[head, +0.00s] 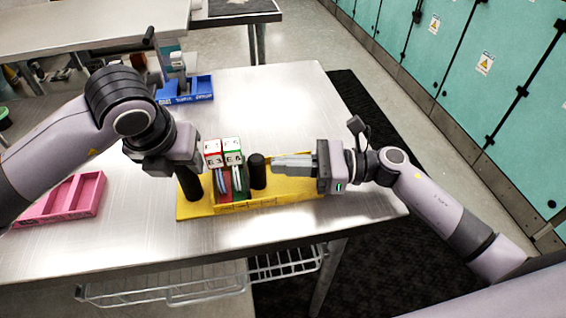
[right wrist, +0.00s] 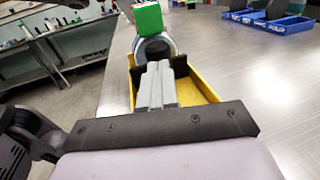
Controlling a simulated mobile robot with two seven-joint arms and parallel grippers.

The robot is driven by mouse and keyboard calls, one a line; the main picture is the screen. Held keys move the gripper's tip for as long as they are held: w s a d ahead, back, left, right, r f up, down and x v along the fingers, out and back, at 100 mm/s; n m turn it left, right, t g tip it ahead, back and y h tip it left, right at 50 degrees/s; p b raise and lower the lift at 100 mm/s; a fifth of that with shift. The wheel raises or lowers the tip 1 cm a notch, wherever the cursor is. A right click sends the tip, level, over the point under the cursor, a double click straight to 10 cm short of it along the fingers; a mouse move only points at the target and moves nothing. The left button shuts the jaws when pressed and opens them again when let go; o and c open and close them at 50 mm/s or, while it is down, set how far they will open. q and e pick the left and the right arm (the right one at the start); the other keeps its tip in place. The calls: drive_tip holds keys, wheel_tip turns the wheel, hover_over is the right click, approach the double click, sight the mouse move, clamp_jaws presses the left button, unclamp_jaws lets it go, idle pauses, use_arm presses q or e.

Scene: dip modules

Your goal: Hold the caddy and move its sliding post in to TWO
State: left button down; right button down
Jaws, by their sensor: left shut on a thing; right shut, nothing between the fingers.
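The yellow caddy (head: 290,194) lies on the metal table, and its yellow wall shows in the right wrist view (right wrist: 203,82). Two labelled modules, one red (head: 213,155) and one green (head: 233,153), stand side by side in it. A dark post (head: 257,174) stands just right of the green module, and another dark post (head: 189,187) stands at the caddy's left end. My left gripper (head: 190,168) is shut on the left post, its fingers mostly hidden. My right gripper (head: 275,162) is shut and empty, its tips at the right side of the right post; contact is unclear.
A pink tray (head: 88,196) lies at the table's left and a blue tray (head: 195,88) at the far edge. The table right of the blue tray is clear. A wire shelf (head: 200,287) hangs below the front edge.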

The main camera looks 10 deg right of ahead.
drive_tip(key=v, duration=1.3)
use_arm(q)
drive_tip(key=c, duration=0.6)
unclamp_jaws()
drive_tip(key=shift+r, duration=0.1)
drive_tip(key=shift+r, duration=3.65)
use_arm(e)
drive_tip(key=shift+r, duration=0.15)
